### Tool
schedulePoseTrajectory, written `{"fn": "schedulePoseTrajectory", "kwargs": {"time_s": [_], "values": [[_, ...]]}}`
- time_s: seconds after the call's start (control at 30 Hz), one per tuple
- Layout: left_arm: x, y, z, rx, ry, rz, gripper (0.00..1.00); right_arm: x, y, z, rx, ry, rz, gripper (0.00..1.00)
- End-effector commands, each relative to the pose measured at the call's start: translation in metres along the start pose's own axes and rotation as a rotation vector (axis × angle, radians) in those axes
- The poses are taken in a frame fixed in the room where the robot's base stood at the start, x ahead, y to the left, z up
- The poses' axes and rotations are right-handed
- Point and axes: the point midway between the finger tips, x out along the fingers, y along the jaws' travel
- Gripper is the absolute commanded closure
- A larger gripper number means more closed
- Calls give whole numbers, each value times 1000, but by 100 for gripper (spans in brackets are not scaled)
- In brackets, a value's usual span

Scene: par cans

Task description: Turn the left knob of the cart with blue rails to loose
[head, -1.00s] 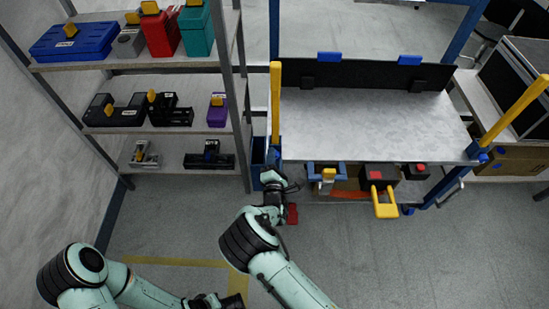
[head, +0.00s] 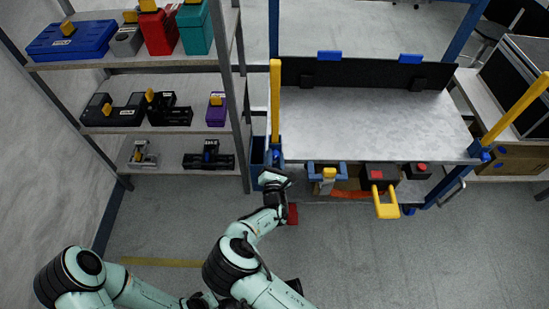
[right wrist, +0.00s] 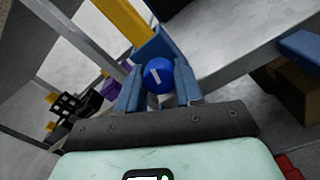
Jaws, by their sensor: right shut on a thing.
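The cart (head: 375,120) has a grey top, blue posts and yellow upright handles. Its left knob (right wrist: 158,75) is round and blue with a short white mark; in the right wrist view it sits between my fingers, below the yellow handle (right wrist: 125,20). In the head view the knob (head: 276,155) shows small at the cart's front left corner. My right gripper (head: 275,172) is at this corner, shut on the knob. My left arm is at the bottom left of the head view; its hand is low and partly cut off, and its jaws cannot be made out.
A shelf unit (head: 160,130) with several boxes and tools stands left, close to the cart corner. Clamps and a yellow-handled item (head: 385,205) are along the cart's front. A red thing (head: 292,213) is beside my right forearm. The floor (head: 430,265) in front is open.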

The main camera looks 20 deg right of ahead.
Motion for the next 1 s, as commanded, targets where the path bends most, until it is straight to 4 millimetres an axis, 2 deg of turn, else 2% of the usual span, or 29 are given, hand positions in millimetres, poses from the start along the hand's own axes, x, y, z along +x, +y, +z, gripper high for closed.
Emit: {"fn": "schedulePoseTrajectory", "kwargs": {"time_s": [0.33,0.37,0.4,0.43,0.77,0.87,1.0], "values": [[0,0,0,0,0,0,100,0,0,-1,-1,2,-1,95],[0,0,0,0,0,0,100,0,0,-1,-1,2,-1,55],[0,0,0,0,0,0,100,0,0,-1,-1,2,-1,42],[0,0,0,0,0,0,100,0,0,-1,-1,2,-1,39],[-1,0,1,0,-2,0,100,-3,0,0,0,2,0,39],[-3,1,4,1,-10,1,100,-13,1,0,0,2,0,39],[-10,4,12,3,-34,2,100,-40,2,0,-2,4,0,39]]}}
